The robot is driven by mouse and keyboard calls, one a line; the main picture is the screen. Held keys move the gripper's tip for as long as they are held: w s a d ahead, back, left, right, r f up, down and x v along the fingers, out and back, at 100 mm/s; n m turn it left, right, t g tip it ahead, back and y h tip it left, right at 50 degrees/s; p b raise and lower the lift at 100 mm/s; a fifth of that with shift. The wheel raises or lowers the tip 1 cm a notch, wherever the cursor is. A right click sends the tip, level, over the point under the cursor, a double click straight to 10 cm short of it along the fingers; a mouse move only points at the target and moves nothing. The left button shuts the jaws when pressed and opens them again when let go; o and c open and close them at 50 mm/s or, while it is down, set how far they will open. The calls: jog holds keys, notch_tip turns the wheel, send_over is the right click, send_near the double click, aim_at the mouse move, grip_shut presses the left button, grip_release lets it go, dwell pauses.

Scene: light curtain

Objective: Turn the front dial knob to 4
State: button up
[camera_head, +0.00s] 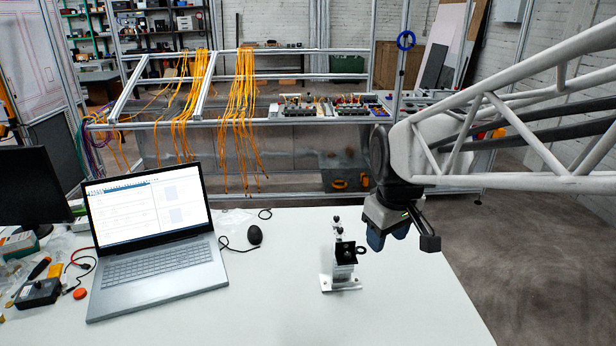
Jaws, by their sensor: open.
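A small metal and black device (343,262) stands upright on a silver base plate (341,285) on the white table. It has dark knob-like parts at its top and a black square part on its right side. The front dial and its numbers are too small to read. My gripper (388,240) hangs just right of and above the device, with its blue fingers pointing down. The fingers are apart and nothing shows between them. No contact with the device can be seen.
A laptop (155,232) stands on the left of the table (270,310), with a mouse (255,234) beside it. Tools and a black box (38,293) lie at the far left. A metal frame with orange cables (243,100) stands behind. The table front is clear.

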jog(key=w+a+f+n+g, duration=0.1)
jog(key=w+f+n, duration=0.15)
jog(key=w, duration=0.55)
jog(key=w+f+n, duration=0.2)
jog(key=w+n, duration=0.1)
jog(key=w, duration=0.6)
jog(key=n, duration=0.6)
send_near(340, 229)
jog(key=shift+w+d+f+m+g, duration=0.15)
jog(key=shift+f+m+g, duration=0.1)
jog(key=shift+g, duration=0.15)
jog(key=shift+w+f, duration=0.2)
jog(key=shift+w, duration=0.15)
jog(key=shift+f, duration=0.1)
jog(key=shift+f, duration=3.8)
grip_shut()
